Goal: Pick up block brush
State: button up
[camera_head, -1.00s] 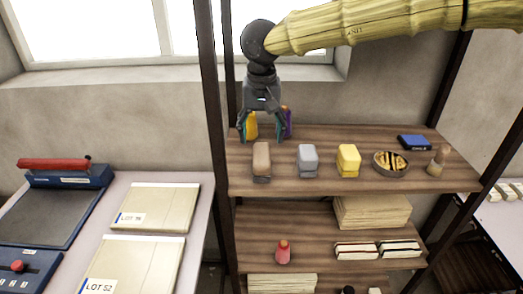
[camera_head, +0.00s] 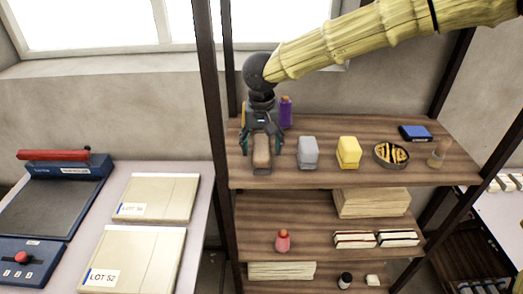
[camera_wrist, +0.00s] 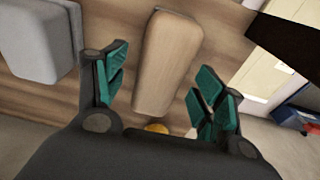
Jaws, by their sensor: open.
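The block brush, a brown wooden block (camera_head: 262,152), stands on the left part of the top shelf, and its lower end is partly hidden. My gripper (camera_head: 262,158) is at the block with one finger on each side. In the wrist view the block (camera_wrist: 168,60) lies between the green-padded fingers of my gripper (camera_wrist: 160,85). Gaps show between the block and both fingers, and the gripper is open and holds nothing.
On the top shelf (camera_head: 330,176), a grey block (camera_head: 308,152) stands close right of the brush. A purple bottle (camera_head: 286,112) stands behind. A dark post (camera_head: 210,120) is left.

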jog(key=shift+w+f, duration=0.15)
jog(key=shift+f, duration=0.8)
jog(key=c, duration=1.2)
jog(key=shift+o, duration=0.2)
jog(key=shift+r, duration=0.15)
jog(key=shift+r, duration=0.6)
jog(key=shift+r+b, duration=0.5)
jog(key=shift+r, duration=0.4)
jog(key=s+d+r+b, duration=0.1)
jog(key=s+d, duration=0.2)
jog(key=s, duration=0.4)
jog(key=s+d+b, duration=0.2)
jog(key=s+d, duration=0.1)
jog(key=s, duration=0.4)
jog(key=shift+s+d+r, duration=0.2)
jog(key=shift+s+r, duration=0.2)
